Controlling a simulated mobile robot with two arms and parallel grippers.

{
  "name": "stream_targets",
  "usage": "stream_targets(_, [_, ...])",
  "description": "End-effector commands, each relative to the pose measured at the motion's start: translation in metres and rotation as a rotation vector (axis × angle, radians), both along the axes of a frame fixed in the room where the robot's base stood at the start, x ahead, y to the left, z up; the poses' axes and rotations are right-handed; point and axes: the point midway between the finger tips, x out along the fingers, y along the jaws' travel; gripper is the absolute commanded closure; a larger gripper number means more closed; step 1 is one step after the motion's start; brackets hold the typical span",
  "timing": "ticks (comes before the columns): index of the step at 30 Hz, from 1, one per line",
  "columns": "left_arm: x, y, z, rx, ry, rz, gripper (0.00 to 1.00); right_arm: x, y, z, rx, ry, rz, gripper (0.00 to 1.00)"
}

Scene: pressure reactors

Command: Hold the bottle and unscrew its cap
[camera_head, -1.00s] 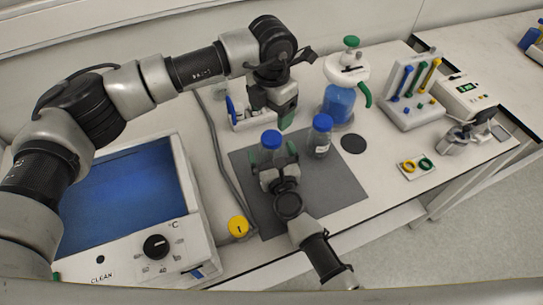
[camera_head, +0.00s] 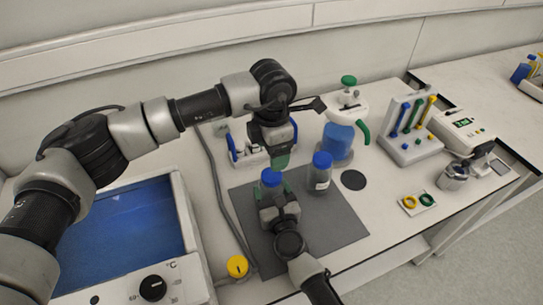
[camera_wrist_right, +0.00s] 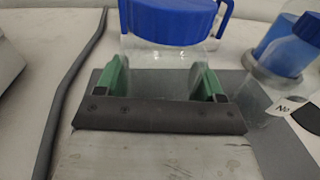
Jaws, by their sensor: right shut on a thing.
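A clear bottle with a blue cap (camera_head: 271,177) stands upright over the grey mat (camera_head: 345,217). My right gripper (camera_head: 276,195) is shut on this bottle below the cap. In the right wrist view, its green fingers (camera_wrist_right: 160,82) press on both sides of the clear bottle body (camera_wrist_right: 160,58), and the blue cap (camera_wrist_right: 172,20) is above them. My left gripper (camera_head: 280,160) hangs just behind and above the cap, slightly to its right, fingers pointing down. The gap between its fingers cannot be made out.
A second blue-capped bottle (camera_head: 320,178) stands close on the right, with a blue-filled vessel (camera_head: 338,141) behind it. A tool rack (camera_head: 410,130) is farther right. A blue-topped bath (camera_head: 122,235) is at left, near a yellow knob (camera_head: 237,266). The mat's right front is clear.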

Motion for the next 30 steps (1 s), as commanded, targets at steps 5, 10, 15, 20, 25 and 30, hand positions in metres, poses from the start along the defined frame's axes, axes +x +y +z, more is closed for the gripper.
stream_targets(5, [-0.0002, -0.0003, -0.0001, -0.001, 0.0, -0.347, 0.27, 0.0, -0.0003, -0.0002, 0.0, 0.0, 0.0, 0.98])
stream_targets(10, [-0.0002, -0.0003, -0.0002, 0.0, 0.001, -0.684, 0.27, 0.0, -0.0003, -0.0003, -0.001, 0.0, 0.0, 0.98])
stream_targets(15, [-0.0003, -0.0001, -0.0003, 0.0, 0.001, -1.022, 0.27, 0.0, -0.0003, -0.0003, -0.001, 0.0, 0.0, 0.98])
stream_targets(20, [-0.0002, -0.0002, -0.0002, 0.0, 0.0, -1.339, 0.27, 0.0, -0.0003, -0.0003, -0.001, 0.001, -0.001, 0.98])
stream_targets(25, [-0.0002, -0.0003, 0.0, -0.001, -0.001, -1.677, 0.27, 0.0, -0.0003, -0.0004, -0.001, 0.001, -0.001, 0.98])
stream_targets(30, [-0.0001, -0.0003, 0.0, -0.001, -0.001, -1.995, 0.27, 0.0, -0.0004, -0.0004, -0.001, 0.001, -0.001, 0.98])
